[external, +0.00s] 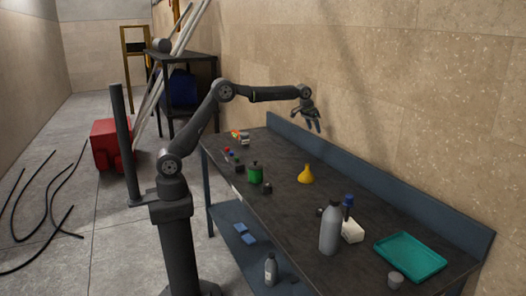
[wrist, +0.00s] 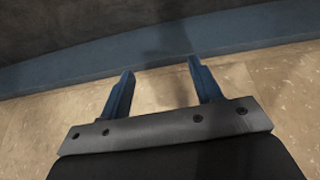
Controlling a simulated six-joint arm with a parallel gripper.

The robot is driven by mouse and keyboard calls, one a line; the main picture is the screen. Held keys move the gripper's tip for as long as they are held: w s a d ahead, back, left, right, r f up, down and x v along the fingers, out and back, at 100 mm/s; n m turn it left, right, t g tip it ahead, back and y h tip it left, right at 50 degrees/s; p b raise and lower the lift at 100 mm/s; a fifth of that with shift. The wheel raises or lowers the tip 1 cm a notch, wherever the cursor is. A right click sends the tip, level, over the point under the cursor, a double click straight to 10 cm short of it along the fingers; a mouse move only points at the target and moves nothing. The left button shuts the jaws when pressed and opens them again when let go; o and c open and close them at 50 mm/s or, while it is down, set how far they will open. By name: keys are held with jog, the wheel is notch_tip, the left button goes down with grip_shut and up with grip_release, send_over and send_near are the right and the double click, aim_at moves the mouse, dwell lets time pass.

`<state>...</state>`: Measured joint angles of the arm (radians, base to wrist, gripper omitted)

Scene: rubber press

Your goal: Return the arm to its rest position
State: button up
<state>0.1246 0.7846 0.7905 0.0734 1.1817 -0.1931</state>
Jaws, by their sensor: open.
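My arm rises from its pedestal at the left of the external view and reaches right over the dark workbench (external: 290,215). My gripper (external: 315,128) hangs above the far side of the bench, near the blue back rail (external: 375,172), and points downward. It is empty. In the wrist view the two blue fingers (wrist: 158,80) stand well apart with nothing between them. Behind them the wrist view shows the blue rail (wrist: 240,40), the tan wall and part of the dark bench top.
On the bench are a yellow funnel (external: 306,175), a green container (external: 255,174), a grey bottle (external: 330,230), a white block (external: 352,231) and a teal tray (external: 409,255). A red box (external: 112,145) and black cables (external: 40,215) lie on the floor. Air around my gripper is clear.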

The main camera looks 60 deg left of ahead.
jog(key=s+a+n, duration=0.2)
jog(key=a, duration=0.9)
jog(key=s+a+n+y, duration=0.1)
jog(key=s+a+n, duration=0.1)
jog(key=a, duration=0.9)
jog(key=shift+s+a+f+y, duration=0.3)
jog(key=shift+s+a+f, duration=0.1)
jog(key=shift+s, duration=0.45)
jog(key=shift+d, duration=0.1)
